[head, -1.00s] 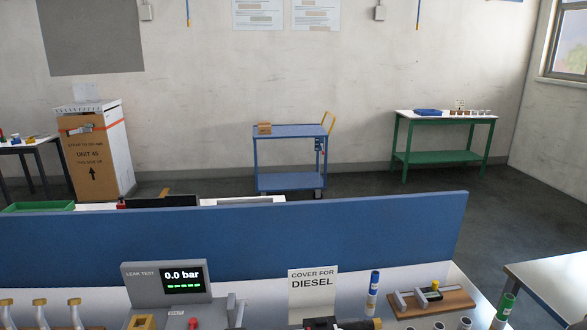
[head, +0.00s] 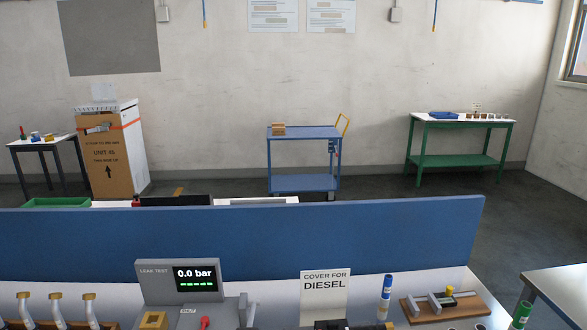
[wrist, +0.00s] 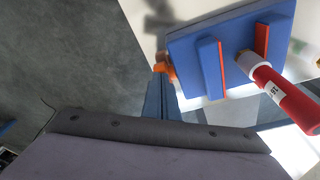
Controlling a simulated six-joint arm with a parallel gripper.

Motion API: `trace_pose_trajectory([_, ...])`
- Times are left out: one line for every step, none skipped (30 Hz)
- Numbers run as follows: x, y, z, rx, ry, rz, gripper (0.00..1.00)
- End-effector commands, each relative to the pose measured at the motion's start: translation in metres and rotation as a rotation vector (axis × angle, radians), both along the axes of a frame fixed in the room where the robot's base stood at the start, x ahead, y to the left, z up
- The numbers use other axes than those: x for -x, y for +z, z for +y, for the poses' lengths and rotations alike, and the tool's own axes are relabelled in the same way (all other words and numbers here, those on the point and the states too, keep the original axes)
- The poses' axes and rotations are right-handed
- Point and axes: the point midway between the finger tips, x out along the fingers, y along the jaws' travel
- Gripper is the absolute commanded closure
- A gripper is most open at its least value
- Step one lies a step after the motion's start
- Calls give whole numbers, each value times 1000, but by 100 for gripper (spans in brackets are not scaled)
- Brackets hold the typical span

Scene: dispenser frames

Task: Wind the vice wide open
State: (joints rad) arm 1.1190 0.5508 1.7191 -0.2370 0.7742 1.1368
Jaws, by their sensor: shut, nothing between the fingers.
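In the wrist view a blue vice-like fixture (wrist: 190,75) shows at upper right, its two upright jaws faced in orange-red and set apart. A red tube (wrist: 285,98) with a white collar and label stands at the right jaw; I cannot tell whether it is clamped. An orange part (wrist: 165,70) sticks out at the fixture's left side. The grey body of my gripper (wrist: 160,128), with a dark bolted edge, fills the bottom of the wrist view, below and apart from the fixture. My gripper is not in the head view.
The bench carries a leak tester (head: 178,282) reading 0.0 bar, a "COVER FOR DIESEL" sign (head: 325,292), a blue-and-white tube (head: 386,287) and a wooden board (head: 475,305) with a grey clamp. A blue screen (head: 240,237) stands behind them. Open floor shows beyond.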

Motion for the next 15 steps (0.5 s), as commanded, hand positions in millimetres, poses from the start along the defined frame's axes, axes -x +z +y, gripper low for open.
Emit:
trace_pose_trajectory([0, 0, 0, 0, 0, 0, 100])
trace_pose_trajectory([0, 0, 0, 0, 0, 0, 100])
trace_pose_trajectory([0, 1, 0, 0, 0, 0, 100])
trace_pose_trajectory([0, 1, 0, 0, 0, 0, 100])
trace_pose_trajectory([0, 2, 0, 0, 0, -1, 100])
trace_pose_trajectory([0, 3, 0, 1, 0, 0, 100])
trace_pose_trajectory([0, 4, 0, 1, 0, 0, 100])
trace_pose_trajectory([0, 6, 0, 1, 0, 0, 100])
trace_pose_trajectory([0, 7, -1, 1, 0, 0, 100])
trace_pose_trajectory([0, 9, -1, 1, 0, 0, 100])
trace_pose_trajectory([0, 10, -1, 1, 0, 0, 100])
trace_pose_trajectory([0, 12, -1, 1, 0, 0, 100])
trace_pose_trajectory([0, 13, -1, 1, 0, 0, 100])
trace_pose_trajectory([0, 14, -1, 1, 0, 0, 100])
trace_pose_trajectory([0, 14, -1, 1, 0, 0, 100])
